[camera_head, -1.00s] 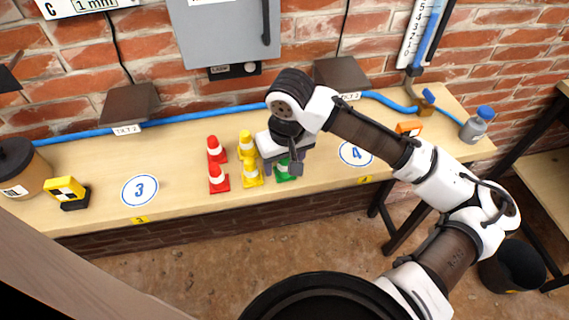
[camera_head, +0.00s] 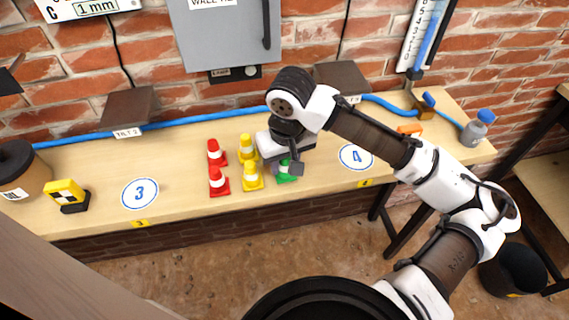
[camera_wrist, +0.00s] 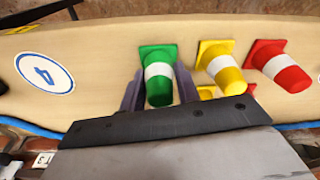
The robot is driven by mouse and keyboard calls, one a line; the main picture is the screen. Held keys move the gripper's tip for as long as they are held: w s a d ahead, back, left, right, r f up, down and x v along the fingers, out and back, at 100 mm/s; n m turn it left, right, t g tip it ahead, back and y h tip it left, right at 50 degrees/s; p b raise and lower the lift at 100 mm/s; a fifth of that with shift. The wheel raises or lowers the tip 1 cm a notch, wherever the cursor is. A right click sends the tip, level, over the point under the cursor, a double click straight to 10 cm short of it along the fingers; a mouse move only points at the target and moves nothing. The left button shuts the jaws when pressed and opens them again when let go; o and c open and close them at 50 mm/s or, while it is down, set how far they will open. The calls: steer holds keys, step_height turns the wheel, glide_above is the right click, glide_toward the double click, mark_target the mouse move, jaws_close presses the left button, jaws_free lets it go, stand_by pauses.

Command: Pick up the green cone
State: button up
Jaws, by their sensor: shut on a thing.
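The green cone (camera_head: 286,176) with a white band stands on the wooden bench, partly hidden by my gripper (camera_head: 284,168) in the head view. In the wrist view, the green cone (camera_wrist: 158,74) sits between the two fingers of my gripper (camera_wrist: 158,95), one finger on each side. My gripper is shut on the cone near the front edge of the bench. I cannot tell whether the cone's base is lifted off the bench.
Two yellow cones (camera_head: 252,177) and two red cones (camera_head: 218,181) stand close to the left of my gripper. The bench (camera_head: 320,180) is clear around the "4" disc (camera_head: 356,157). A blue hose (camera_head: 205,119) runs along the back.

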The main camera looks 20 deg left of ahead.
step_height(320, 180, up, 19)
steer(key=shift+b, duration=0.4)
steer(key=shift+a, duration=0.1)
